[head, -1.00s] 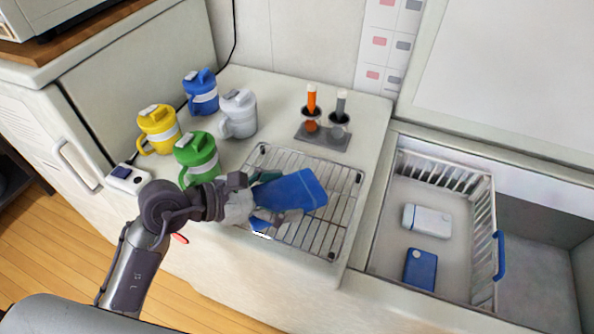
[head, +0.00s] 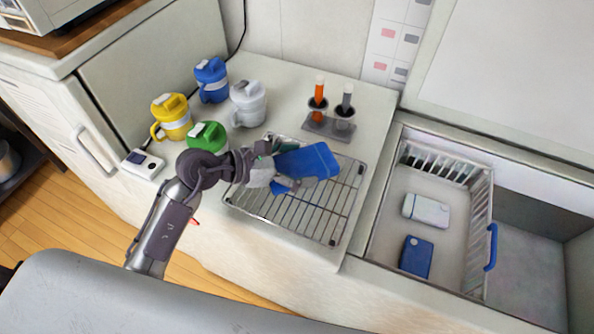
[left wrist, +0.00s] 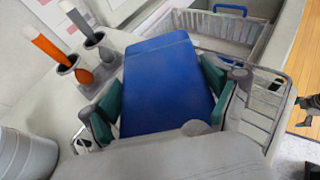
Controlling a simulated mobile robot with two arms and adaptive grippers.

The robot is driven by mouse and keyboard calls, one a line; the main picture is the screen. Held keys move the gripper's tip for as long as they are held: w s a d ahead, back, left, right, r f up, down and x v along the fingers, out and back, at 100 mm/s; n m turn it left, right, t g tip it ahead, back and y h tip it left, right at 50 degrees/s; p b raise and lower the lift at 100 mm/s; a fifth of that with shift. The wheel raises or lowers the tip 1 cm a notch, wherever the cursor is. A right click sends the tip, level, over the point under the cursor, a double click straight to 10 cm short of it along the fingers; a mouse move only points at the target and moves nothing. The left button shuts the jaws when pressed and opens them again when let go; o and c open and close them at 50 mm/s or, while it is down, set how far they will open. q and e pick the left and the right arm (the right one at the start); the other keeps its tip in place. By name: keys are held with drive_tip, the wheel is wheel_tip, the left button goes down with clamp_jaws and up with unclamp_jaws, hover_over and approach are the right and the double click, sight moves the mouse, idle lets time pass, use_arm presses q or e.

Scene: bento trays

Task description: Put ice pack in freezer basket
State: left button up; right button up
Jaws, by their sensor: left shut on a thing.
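My left gripper (head: 281,168) is shut on a blue ice pack (head: 312,160) and holds it above the wire rack (head: 318,228). In the left wrist view the blue ice pack (left wrist: 168,82) sits between the two green finger pads. The freezer basket (head: 487,215), white with a blue handle, is to the right in the open freezer. Inside it lie a white ice pack (head: 426,210) and another blue ice pack (head: 416,257), apart from each other.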

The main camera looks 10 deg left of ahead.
sight(297, 175)
use_arm(q)
drive_tip(key=shift+w+a+f, duration=0.15)
drive_tip(key=shift+a, duration=0.15)
drive_tip(key=shift+f, duration=0.35)
drive_tip(key=shift+f+p, duration=0.3)
drive_tip(key=shift+f, duration=1.35)
drive_tip(key=shift+f, duration=0.15)
drive_tip(key=o, duration=1.2)
